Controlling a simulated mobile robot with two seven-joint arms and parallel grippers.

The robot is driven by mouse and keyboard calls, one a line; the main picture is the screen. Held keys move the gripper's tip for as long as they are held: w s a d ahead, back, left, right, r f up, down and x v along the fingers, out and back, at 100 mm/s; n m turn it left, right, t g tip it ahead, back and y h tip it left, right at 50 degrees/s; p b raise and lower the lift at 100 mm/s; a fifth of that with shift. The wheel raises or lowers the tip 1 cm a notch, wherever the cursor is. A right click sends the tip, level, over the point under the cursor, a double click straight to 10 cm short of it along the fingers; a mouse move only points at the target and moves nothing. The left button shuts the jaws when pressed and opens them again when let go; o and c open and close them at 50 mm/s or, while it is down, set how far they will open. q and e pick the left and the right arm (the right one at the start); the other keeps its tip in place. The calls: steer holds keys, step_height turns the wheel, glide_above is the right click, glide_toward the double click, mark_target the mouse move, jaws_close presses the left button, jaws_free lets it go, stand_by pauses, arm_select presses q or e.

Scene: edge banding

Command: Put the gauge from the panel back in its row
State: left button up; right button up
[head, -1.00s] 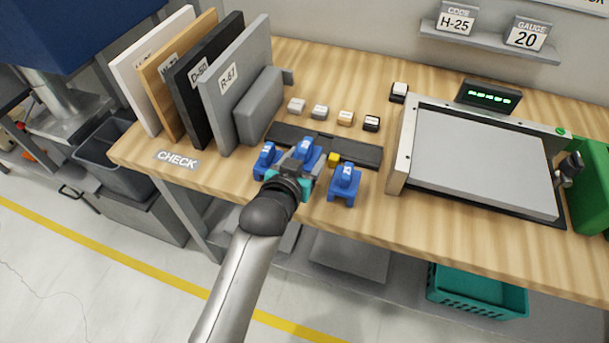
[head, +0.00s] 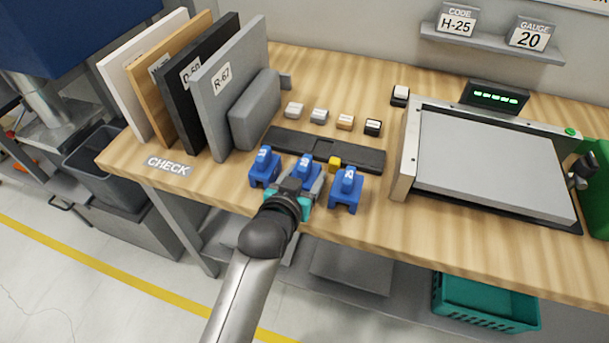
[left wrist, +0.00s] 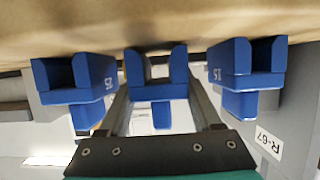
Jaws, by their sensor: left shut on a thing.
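Three blue gauges stand in a row along the bench's front: the left gauge (head: 264,168), the middle gauge (head: 304,168) and the right gauge (head: 346,190). My left gripper (head: 297,186) is shut on the middle gauge, reaching from the front edge. In the left wrist view, upside down, the middle gauge (left wrist: 156,68) sits upright between the fingers, with the gauge marked 25 (left wrist: 78,80) and the gauge marked 15 (left wrist: 245,65) apart on either side. The middle gauge's feet look at or very near the wood; contact is unclear. My right gripper is out of view.
A dark rail (head: 340,151) with a yellow block (head: 335,162) lies behind the gauges. A grey panel (head: 490,165) lies in the frame at right. Upright boards (head: 225,100) stand at left. The shelf sign reads GAUGE 20 (head: 531,36).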

arm_select(q)
steer(key=shift+f, duration=0.15)
steer(key=o, duration=1.5)
steer(key=shift+s+a+r, duration=0.1)
steer(key=shift+s+r, duration=0.1)
steer(key=shift+r, duration=0.05)
steer(key=p+v, duration=0.2)
steer(key=v, duration=0.9)
steer(key=shift+s+r, duration=0.15)
steer(key=shift+s, duration=0.05)
